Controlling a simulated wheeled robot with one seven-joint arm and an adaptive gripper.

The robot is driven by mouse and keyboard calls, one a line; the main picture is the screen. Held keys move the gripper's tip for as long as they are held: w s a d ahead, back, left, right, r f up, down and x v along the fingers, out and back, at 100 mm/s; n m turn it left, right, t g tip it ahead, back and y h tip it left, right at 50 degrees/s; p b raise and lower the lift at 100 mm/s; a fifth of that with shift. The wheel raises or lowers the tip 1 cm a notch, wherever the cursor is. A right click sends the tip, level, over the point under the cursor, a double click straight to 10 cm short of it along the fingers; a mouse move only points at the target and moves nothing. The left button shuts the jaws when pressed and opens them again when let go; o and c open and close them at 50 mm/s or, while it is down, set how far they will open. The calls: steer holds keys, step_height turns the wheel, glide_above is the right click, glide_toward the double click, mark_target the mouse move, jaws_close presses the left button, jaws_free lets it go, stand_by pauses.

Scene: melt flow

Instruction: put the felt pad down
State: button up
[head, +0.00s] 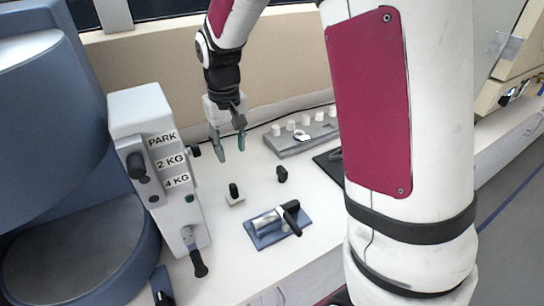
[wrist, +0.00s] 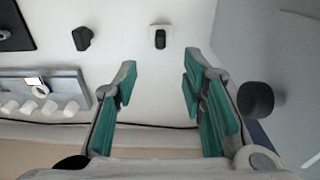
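My gripper (head: 229,147) hangs above the white worktop, beside the labelled column. In the wrist view my gripper (wrist: 160,72) has its two green fingers wide apart with nothing between them. A small off-white square with an upright black grip (head: 235,197), which looks like the felt pad, rests on the worktop in front of and below my gripper. It also shows in the wrist view (wrist: 160,38), beyond the fingertips and apart from them. Its underside is hidden.
The column (head: 150,135) marked PARK, 2 KG and 4 KG has knobs and a lever. A black piece (head: 282,174), a blue plate (head: 259,241) with a metal cylinder and black handle, a grey rack (head: 285,147) of white knobs and a dark mat (head: 328,165) are on the worktop.

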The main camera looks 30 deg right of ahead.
steer(key=s+r+t, duration=0.2)
steer(key=s+r, duration=1)
steer(key=s+r+t, duration=0.2)
steer(key=s, duration=1)
steer(key=shift+s+r+t, duration=0.25)
steer(key=shift+s+t, duration=0.05)
steer(key=shift+d, duration=0.1)
